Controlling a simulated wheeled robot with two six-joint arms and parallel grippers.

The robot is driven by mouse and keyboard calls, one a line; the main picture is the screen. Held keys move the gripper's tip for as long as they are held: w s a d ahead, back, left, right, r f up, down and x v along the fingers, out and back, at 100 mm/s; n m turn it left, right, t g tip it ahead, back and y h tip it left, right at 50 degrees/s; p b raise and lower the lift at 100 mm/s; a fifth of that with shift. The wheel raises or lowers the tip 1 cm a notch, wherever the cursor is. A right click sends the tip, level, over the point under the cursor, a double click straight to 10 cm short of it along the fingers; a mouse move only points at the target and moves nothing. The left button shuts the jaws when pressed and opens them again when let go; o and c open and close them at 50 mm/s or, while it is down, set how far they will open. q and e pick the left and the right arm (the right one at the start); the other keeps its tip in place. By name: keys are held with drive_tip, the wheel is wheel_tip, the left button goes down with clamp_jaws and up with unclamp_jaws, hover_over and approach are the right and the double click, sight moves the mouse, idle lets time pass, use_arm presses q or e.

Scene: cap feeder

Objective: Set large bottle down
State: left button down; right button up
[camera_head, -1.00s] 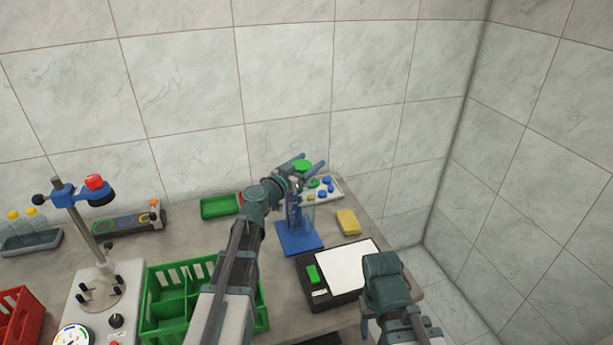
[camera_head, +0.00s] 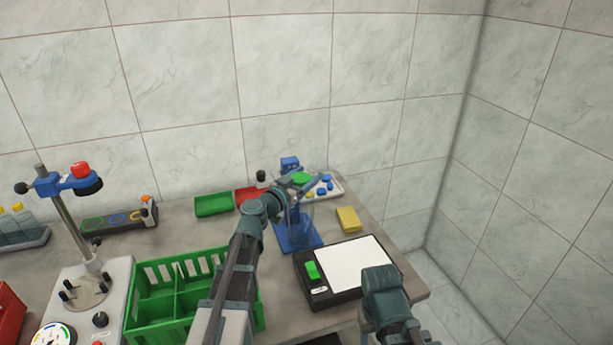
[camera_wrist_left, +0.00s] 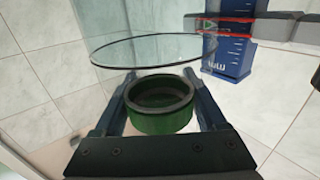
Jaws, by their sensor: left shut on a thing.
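My left gripper (camera_head: 308,187) is at the back of the table, above the blue base (camera_head: 298,238) of a stand. It is shut around the large bottle (camera_head: 304,212), which is clear and has a green top (camera_head: 303,178). In the left wrist view the dark-centred green ring (camera_wrist_left: 160,105) sits between the two fingers, with a clear round disc edge beyond it. The bottle looks roughly upright; whether its bottom touches the base cannot be told. The right arm shows at the lower right, but its fingers are not visible.
A blue graduated column (camera_wrist_left: 232,45) stands close by. A tray of caps (camera_head: 328,187) and a red tray (camera_head: 250,195) are behind. A yellow block (camera_head: 348,219) and a black-framed white plate (camera_head: 350,265) lie right. A green crate (camera_head: 150,318) stands front left.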

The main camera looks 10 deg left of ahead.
idle(0.3)
use_arm(q)
drive_tip(key=shift+c, duration=1.8)
unclamp_jaws()
drive_tip(key=shift+f, duration=0.15)
drive_tip(key=o, duration=0.4)
drive_tip(key=shift+c, duration=0.2)
drive_tip(key=shift+r, duration=0.25)
drive_tip(key=v, duration=1.2)
drive_tip(key=shift+s+f, duration=0.1)
drive_tip(key=shift+f, duration=0.05)
